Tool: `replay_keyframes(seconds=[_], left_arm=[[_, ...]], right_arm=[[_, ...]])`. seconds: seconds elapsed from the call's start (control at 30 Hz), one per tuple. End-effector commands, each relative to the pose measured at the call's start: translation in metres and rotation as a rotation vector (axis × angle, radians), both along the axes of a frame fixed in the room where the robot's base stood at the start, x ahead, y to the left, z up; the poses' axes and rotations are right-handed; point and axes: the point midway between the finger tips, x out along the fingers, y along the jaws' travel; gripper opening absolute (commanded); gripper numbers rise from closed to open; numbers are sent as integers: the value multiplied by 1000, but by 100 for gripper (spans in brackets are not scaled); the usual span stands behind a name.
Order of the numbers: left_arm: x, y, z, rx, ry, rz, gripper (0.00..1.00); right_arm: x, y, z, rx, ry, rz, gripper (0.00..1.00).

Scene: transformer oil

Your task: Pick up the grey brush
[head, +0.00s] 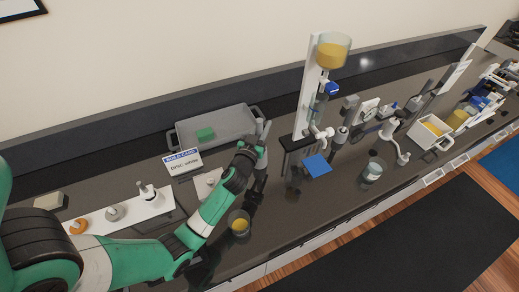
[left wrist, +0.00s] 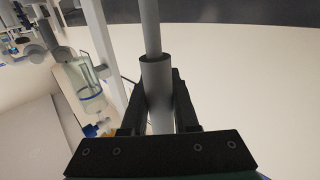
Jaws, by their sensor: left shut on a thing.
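The grey brush (left wrist: 157,95) is a slim grey rod with a thicker cylindrical part. In the left wrist view it stands between the two dark fingers of my left gripper (left wrist: 160,118), which is shut on the thicker part. The thinner rod extends past the fingers. In the head view a small grey part of the brush (head: 265,130) shows at my left gripper (head: 260,147), in front of the grey tray's right end. The brush's far end is cut off in the wrist view. My right gripper is in neither view.
A grey tray (head: 215,122) holds a green block (head: 205,134). A tall white stand (head: 305,85) is right.

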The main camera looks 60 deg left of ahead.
Motion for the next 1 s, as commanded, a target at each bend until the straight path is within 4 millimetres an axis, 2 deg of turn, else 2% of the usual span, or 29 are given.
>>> replay_keyframes(seconds=[0.57, 0.77, 1.0], left_arm=[[0, 0, 4, 1, -1, 0, 0], [0, 0, 28, 1, -4, 0, 0], [0, 0, 80, 1, -5, 1, 0]], right_arm=[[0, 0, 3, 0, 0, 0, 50], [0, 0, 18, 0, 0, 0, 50], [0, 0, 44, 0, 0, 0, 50]])
